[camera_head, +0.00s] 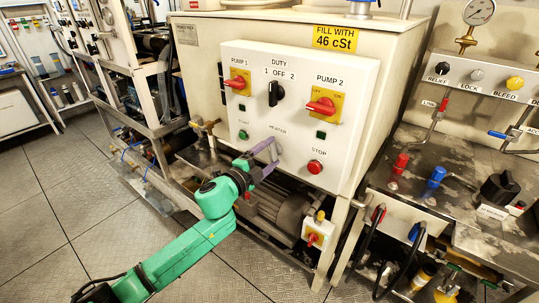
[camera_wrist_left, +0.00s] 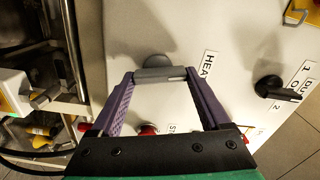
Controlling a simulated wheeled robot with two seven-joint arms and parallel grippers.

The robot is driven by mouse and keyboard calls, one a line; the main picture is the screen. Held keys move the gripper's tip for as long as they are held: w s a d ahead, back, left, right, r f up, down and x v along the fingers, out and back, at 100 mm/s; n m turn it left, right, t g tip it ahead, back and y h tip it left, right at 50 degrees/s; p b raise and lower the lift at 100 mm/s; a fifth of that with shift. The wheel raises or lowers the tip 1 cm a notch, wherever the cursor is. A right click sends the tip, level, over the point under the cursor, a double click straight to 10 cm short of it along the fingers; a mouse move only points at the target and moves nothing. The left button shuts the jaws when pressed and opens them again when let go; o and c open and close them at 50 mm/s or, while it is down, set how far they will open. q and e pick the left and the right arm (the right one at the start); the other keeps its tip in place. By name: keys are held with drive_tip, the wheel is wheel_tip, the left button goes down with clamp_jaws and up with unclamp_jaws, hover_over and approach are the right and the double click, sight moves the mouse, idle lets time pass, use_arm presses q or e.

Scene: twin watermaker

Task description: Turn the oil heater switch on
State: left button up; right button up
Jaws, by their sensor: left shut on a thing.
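The heater switch (camera_wrist_left: 158,73) is a grey knob with a bar-shaped handle on the white control panel (camera_head: 352,150), beside the HEATER label (camera_head: 278,131). In the wrist view, the purple fingers of my left gripper (camera_wrist_left: 161,75) stand on both ends of the bar and hold it between their tips. The bar lies roughly level across that view. In the head view my left gripper (camera_head: 266,157) reaches the panel just below the label. Its fingers mostly hide the switch there. My right gripper is not in view.
On the same panel are the PUMP 1 switch (camera_head: 237,82), the black DUTY knob (camera_head: 275,93), the PUMP 2 switch (camera_head: 322,106) and the red STOP button (camera_head: 315,167). A motor (camera_head: 279,208) sits under the panel. A bench with valves (camera_head: 435,178) stands at the right. Open floor (camera_head: 45,215) lies left.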

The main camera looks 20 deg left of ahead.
use_arm(q)
drive_tip(key=shift+f+m, duration=0.1)
drive_tip(key=shift+m, duration=1.3)
drive_tip(key=o, duration=1.2)
drive_tip(key=shift+s+a+f, duration=0.1)
drive_tip(key=shift+s, duration=0.2)
drive_tip(key=b+v, duration=0.3)
drive_tip(key=v, duration=1)
drive_tip(key=shift+s, duration=0.45)
